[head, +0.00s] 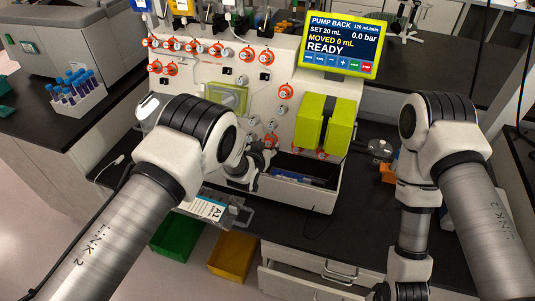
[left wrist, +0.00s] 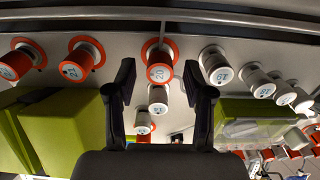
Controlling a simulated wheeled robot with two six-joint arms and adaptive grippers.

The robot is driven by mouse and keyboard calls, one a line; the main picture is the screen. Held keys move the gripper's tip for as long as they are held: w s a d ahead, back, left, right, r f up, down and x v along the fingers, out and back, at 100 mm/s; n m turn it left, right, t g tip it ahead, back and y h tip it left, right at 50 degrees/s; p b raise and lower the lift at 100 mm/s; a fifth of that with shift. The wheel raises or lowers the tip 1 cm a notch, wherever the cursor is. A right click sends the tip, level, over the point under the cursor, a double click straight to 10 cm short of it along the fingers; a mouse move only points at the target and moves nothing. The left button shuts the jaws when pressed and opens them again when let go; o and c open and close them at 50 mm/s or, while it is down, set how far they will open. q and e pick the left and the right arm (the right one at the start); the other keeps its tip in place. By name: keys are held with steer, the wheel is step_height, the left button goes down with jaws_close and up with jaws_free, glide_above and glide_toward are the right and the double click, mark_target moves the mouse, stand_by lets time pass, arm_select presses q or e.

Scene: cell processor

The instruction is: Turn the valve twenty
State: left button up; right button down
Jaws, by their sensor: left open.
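My left gripper (left wrist: 158,80) is open there, one dark finger on each side of the knob. Gaps show between fingers and knob, and I see no contact. In the head view my left gripper (head: 262,152) is at the lower middle of the white machine's front panel (head: 215,77), where my arm and gripper hide part of the valves. My right arm runs down at the right, and its gripper is out of view.
Other knobs stand close beside it, one with a red collar (left wrist: 82,58) and a plain white one (left wrist: 215,65). Yellow-green blocks (head: 324,124) are right of the gripper. The screen (head: 342,45) reads "PUMP BACK", "MOVED 0 mL", "READY". An open bin (head: 300,190) lies below.

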arm_select(q)
steer(key=shift+w+d+f, duration=0.2)
steer(key=shift+w+f, duration=0.05)
steer(key=shift+w, duration=0.3)
steer(key=shift+r, duration=0.15)
arm_select(e)
steer(key=shift+f, duration=0.55)
arm_select(q)
jaws_close()
arm_select(e)
steer(key=shift+s, duration=0.1)
